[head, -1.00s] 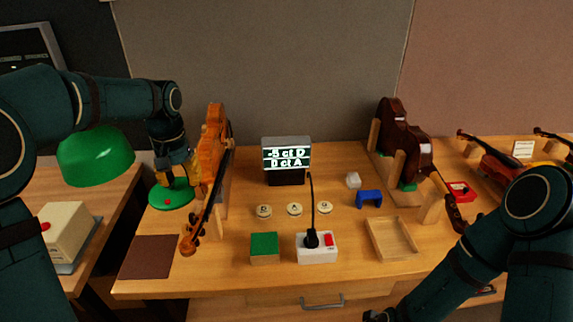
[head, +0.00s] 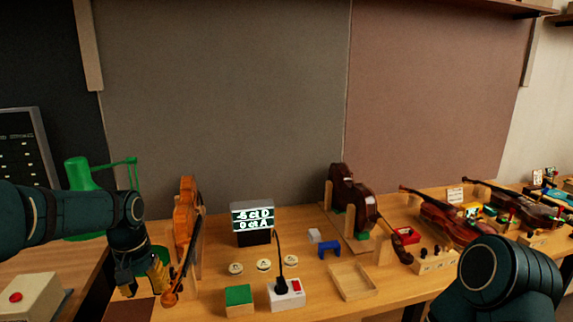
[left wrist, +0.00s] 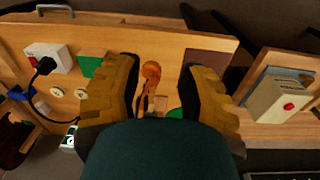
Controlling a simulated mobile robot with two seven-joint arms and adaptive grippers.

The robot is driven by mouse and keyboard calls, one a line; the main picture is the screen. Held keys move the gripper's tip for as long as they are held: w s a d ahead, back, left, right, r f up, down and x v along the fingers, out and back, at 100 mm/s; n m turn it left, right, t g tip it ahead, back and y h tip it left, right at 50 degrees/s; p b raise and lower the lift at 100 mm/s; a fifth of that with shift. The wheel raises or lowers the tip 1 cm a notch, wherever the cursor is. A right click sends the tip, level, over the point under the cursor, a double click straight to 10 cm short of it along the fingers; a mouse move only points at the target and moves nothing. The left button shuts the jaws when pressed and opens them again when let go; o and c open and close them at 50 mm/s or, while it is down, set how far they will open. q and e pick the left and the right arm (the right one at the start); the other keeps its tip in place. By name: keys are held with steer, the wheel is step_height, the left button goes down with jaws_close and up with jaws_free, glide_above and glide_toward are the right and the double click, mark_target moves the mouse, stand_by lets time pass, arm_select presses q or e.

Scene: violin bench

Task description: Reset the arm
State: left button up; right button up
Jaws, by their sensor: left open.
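My left gripper (head: 142,279) shows at the lower left of the head view, in front of the orange violin (head: 184,222) that stands upright in its holder. In the left wrist view the two yellow-brown fingers of the left gripper (left wrist: 163,92) are wide apart. The violin's scroll (left wrist: 151,71) shows in the gap between them; I cannot tell its distance from the fingers. Nothing is held. My right arm shows at the lower right of the head view, but its gripper is out of the frame.
A tuner display (head: 252,219), several round buttons, a green block (head: 239,298), a white power box (head: 286,293) and a wooden tray (head: 352,282) stand mid-bench. A dark violin (head: 354,202) stands right of them. A box with a red button (head: 28,298) is at left.

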arm_select(q)
steer(key=w+d+f+h, duration=0.1)
steer(key=d+f, duration=0.3)
steer(key=f, duration=0.3)
steer(key=d+f, duration=0.4)
steer(key=f, duration=0.4)
steer(key=s+d+f+t+h+b, duration=0.1)
steer(key=s+d+f, duration=0.5)
steer(key=s+f, duration=0.2)
steer(key=s+d+f+h+b, duration=0.1)
steer(key=s+d+f, duration=0.5)
steer(key=s+f, duration=0.2)
step_height(320, 180, down, 2)
steer(key=shift+s+d+f+t+h, duration=0.15)
steer(key=shift+s+d+t+h, duration=0.15)
steer(key=shift+s+t, duration=0.1)
arm_select(e)
steer(key=f, duration=0.2)
steer(key=shift+w+f, duration=0.3)
steer(key=shift+f, duration=0.05)
